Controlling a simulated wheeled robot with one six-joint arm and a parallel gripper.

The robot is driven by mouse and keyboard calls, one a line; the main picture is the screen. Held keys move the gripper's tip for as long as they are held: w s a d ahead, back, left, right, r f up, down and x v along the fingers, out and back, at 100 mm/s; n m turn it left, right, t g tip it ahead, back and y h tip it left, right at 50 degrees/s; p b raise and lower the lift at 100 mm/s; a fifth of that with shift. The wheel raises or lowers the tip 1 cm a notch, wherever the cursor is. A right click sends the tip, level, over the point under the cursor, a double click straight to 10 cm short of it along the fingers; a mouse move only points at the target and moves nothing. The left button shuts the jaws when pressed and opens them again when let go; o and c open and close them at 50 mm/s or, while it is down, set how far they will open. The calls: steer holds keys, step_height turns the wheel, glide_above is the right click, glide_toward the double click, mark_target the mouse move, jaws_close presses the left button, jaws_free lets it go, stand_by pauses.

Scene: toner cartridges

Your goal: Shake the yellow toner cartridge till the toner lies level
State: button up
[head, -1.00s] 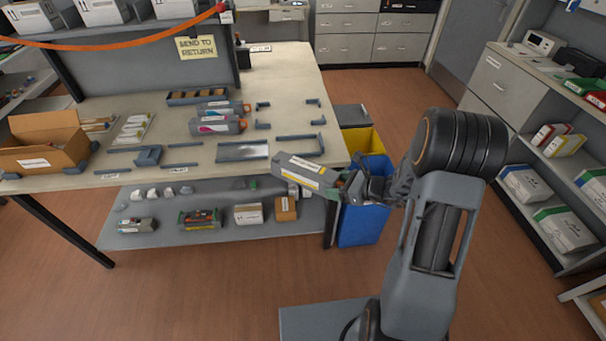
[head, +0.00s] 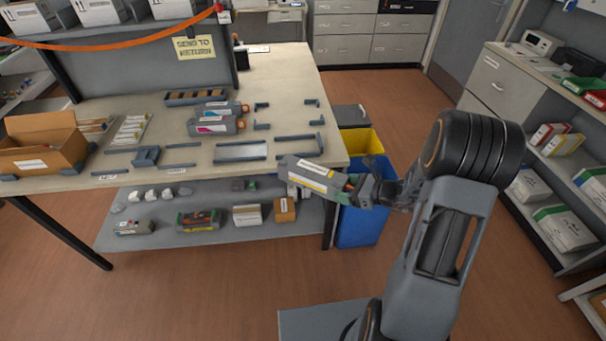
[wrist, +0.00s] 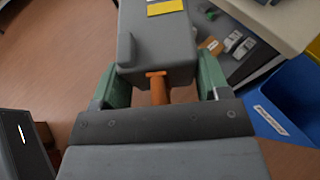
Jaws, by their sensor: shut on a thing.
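The yellow toner cartridge (head: 312,176) is a grey box with a white label and a yellow patch. It is held in the air just off the table's front right corner, tilted slightly down toward my gripper. My gripper (head: 357,189) is shut on its right end. In the wrist view the green fingers (wrist: 160,88) sit on both sides of the grey cartridge (wrist: 160,42), around its end with an orange tab. The toner inside is hidden.
The table (head: 285,80) holds two other cartridges (head: 216,125), grey brackets (head: 240,151) and an open cardboard box (head: 40,146). A blue bin (head: 360,225) and a yellow bin (head: 362,142) stand by its right edge. Shelves (head: 555,150) stand at the right.

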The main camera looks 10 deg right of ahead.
mark_target(312, 176)
steer(key=shift+s+d+r, duration=0.1)
steer(key=shift+s+d, duration=0.25)
steer(key=shift+d, duration=0.2)
steer(key=shift+s+d, duration=0.35)
steer(key=shift+d, duration=0.2)
steer(key=w+a, duration=0.2)
steer(key=a, duration=0.1)
steer(key=w+a+b, duration=0.1)
steer(key=shift+a, duration=0.3)
steer(key=s+d, duration=0.1)
steer(key=d, duration=0.1)
steer(key=s+d, duration=0.2)
steer(key=shift+d, duration=0.2)
steer(key=w+a, duration=0.1)
steer(key=a, duration=0.1)
steer(key=w+a, duration=0.2)
steer(key=shift+w+a, duration=0.15)
steer(key=shift+a, duration=0.15)
